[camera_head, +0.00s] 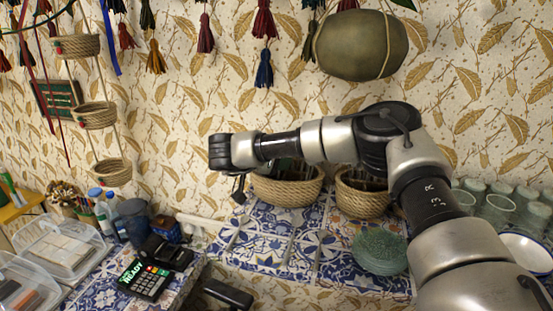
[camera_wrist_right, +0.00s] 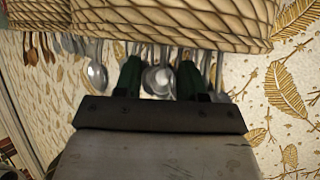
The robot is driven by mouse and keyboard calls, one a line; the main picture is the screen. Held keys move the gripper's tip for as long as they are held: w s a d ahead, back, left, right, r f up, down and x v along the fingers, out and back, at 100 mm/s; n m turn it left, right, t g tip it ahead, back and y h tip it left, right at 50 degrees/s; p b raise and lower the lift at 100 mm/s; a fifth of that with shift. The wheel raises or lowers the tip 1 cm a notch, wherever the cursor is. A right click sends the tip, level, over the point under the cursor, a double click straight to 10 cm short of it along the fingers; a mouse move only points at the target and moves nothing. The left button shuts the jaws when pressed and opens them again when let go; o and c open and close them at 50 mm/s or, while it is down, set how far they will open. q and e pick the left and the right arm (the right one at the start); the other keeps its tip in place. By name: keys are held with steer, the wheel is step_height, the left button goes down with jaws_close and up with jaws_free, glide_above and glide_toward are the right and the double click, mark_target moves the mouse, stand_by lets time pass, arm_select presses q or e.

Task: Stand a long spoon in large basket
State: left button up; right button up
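The large woven basket (camera_head: 287,192) stands at the back of the tiled counter. My right gripper (camera_head: 239,188) is just left of it, pointing down. In the right wrist view the green fingers (camera_wrist_right: 160,76) are apart, and a spoon bowl (camera_wrist_right: 159,81) shows between or behind them without clear contact. Woven basket wall (camera_wrist_right: 172,20) fills the top of that view, with several metal spoons near it. Long spoons (camera_head: 238,233), (camera_head: 288,250) and (camera_head: 320,250) lie apart on the counter. A dark block (camera_head: 228,293) at the bottom may be my left gripper; its fingers are hidden.
A second basket (camera_head: 362,194) stands right of the large one. Green plates (camera_head: 379,251) are stacked at front right, with glasses (camera_head: 497,208) beyond. A card terminal (camera_head: 145,279) and plastic boxes (camera_head: 62,250) are at left. Hanging tassels and a gourd (camera_head: 361,45) are above.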

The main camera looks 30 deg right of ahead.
steer(key=b+v, duration=0.3)
steer(key=v, duration=0.7)
steer(key=shift+a+r, duration=0.15)
steer(key=shift+a, duration=0.2)
